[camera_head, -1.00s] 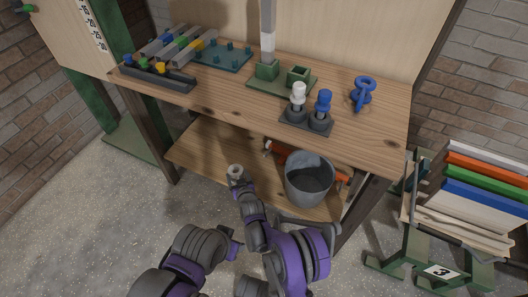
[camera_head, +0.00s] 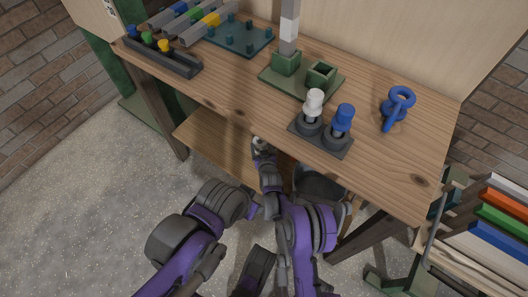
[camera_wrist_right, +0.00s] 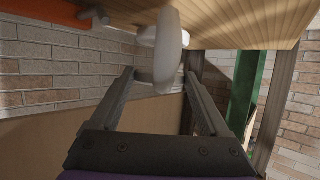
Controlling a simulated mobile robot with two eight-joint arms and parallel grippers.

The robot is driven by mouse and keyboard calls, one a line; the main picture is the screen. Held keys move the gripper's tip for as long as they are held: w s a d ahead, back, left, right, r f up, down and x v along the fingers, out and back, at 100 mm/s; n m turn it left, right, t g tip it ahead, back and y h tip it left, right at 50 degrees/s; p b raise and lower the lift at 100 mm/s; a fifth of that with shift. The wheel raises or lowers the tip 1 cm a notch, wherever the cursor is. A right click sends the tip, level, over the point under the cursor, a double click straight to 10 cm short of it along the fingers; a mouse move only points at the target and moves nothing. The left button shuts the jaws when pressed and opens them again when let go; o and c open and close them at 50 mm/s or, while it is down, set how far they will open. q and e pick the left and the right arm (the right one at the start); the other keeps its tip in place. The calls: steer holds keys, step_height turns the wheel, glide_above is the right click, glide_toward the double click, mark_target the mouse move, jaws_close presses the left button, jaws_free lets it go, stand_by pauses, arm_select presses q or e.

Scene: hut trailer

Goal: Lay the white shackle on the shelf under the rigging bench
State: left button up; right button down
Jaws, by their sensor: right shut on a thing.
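The white shackle (camera_wrist_right: 168,48) is between the fingertips of my right gripper (camera_wrist_right: 160,78) in the right wrist view. The right gripper is shut on it. In the head view this gripper (camera_head: 262,148) is at the bench's front edge, over the wooden shelf (camera_head: 215,150); the shackle is small and partly hidden there. The rigging bench (camera_head: 240,100) stands above the shelf. I cannot tell whether the shackle touches the shelf. My left gripper (camera_head: 252,210) hangs in front of the bench, lower than the right one; its fingers are not clear.
A grey bucket (camera_head: 320,185) stands on the shelf to the right, partly hidden by the bench top and my arm. An orange thing (camera_wrist_right: 40,10) shows in the wrist view. A rack (camera_head: 490,230) is at right.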

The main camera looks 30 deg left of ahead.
steer(key=shift+w+f+b, duration=0.1)
steer(key=shift+f+b, duration=0.4)
steer(key=shift+f, duration=1.9)
steer(key=shift+f, duration=0.1)
jaws_free()
steer(key=p+v, duration=0.2)
steer(key=v, duration=1)
